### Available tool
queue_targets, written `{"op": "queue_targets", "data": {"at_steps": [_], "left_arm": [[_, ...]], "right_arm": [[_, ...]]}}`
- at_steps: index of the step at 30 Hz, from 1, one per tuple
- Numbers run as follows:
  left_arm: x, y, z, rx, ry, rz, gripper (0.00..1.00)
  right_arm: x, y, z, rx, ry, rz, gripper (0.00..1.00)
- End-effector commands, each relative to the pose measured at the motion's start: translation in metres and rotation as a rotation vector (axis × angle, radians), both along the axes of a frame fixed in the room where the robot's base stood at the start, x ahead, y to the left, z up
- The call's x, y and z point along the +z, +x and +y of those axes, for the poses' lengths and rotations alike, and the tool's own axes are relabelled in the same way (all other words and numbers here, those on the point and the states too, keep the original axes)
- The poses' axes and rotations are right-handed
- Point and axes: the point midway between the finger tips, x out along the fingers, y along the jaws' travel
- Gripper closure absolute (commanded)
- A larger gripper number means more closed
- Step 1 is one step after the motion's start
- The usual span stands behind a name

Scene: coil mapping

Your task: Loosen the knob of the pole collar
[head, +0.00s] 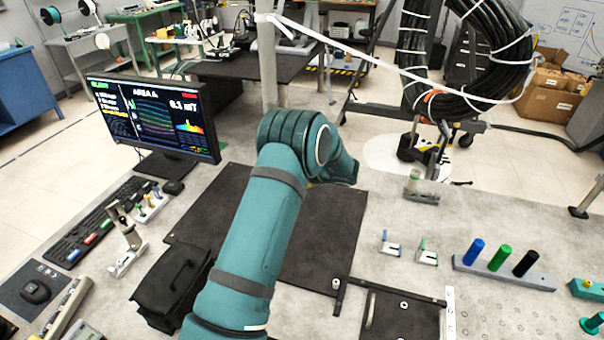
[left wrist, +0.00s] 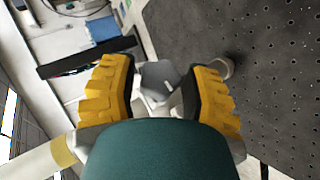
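A pale upright pole (head: 268,65) stands at the far side of the table, with a pale boom (head: 345,45) running right from its top. I cannot make out the collar's knob for certain. My left arm reaches up the middle of the head view, and its gripper is hidden there behind the wrist. In the left wrist view my left gripper (left wrist: 162,82) has two yellow, dark-padded fingers set apart. A grey angular piece (left wrist: 158,77) shows between them; I cannot tell whether it is the knob or whether the pads touch it. My right gripper is not in view.
A monitor (head: 155,115) stands left of my arm. A black case (head: 172,285) lies near the front. A rack with coloured cylinders (head: 503,272) and small fixtures lie to the right. A thick black cable coil (head: 465,60) hangs behind. A dark mat (head: 325,235) is mostly bare.

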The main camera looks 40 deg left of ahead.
Motion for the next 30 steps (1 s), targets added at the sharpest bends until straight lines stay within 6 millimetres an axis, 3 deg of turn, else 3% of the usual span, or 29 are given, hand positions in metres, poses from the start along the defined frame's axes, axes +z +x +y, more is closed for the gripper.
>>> {"op": "queue_targets", "data": {"at_steps": [14,30], "left_arm": [[0.005,0.0,-0.007,-0.001,-0.001,-0.002,0.33],[0.055,-0.016,-0.087,-0.001,-0.002,-0.001,0.33]], "right_arm": [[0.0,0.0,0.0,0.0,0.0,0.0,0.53],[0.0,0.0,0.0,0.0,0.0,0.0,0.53]]}}
